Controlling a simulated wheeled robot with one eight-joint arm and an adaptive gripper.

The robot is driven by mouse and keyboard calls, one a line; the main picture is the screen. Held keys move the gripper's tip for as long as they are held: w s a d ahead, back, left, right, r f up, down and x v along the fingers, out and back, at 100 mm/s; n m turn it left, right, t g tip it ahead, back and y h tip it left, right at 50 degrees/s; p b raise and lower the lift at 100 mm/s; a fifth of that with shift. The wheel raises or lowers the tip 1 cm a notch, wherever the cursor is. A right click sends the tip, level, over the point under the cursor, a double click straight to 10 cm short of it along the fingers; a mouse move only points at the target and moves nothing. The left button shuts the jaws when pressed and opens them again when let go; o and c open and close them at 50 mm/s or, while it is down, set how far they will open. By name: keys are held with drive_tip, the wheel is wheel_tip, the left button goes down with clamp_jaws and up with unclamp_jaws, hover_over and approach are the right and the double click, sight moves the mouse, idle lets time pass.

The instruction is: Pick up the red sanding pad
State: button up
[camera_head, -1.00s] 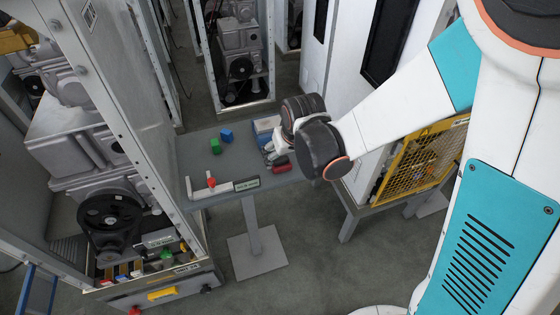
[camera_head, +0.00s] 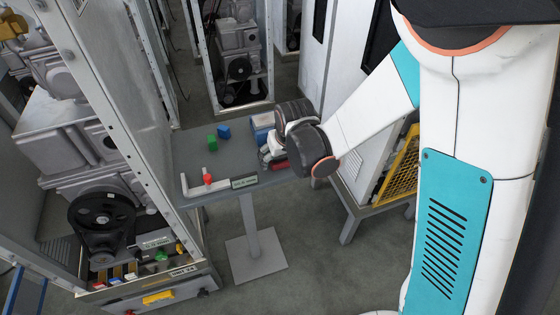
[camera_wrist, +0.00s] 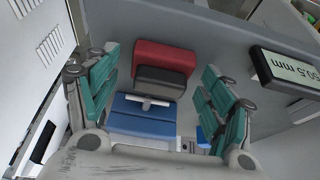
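The red sanding pad (camera_wrist: 164,57) lies on the grey table, beyond a dark grey block (camera_wrist: 160,82) and a blue block (camera_wrist: 143,116) in the wrist view. In the head view the red pad (camera_head: 279,165) shows only partly, beside my wrist. My gripper (camera_wrist: 160,66) is open, with one teal-padded finger on each side of the row of blocks. The red pad lies around the level of the fingertips in the picture, with nothing seen gripped. Whether a finger touches it, I cannot tell. The gripper is mostly hidden by my wrist in the head view.
A dark display box (camera_wrist: 286,70) reading in mm stands right of the gripper in the wrist view.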

drive_tip(key=c, duration=1.1)
drive_tip(key=shift+o, duration=0.2)
drive_tip(key=shift+r, duration=0.1)
wheel_tip(320, 180, up, 20)
drive_tip(key=p, duration=1.3)
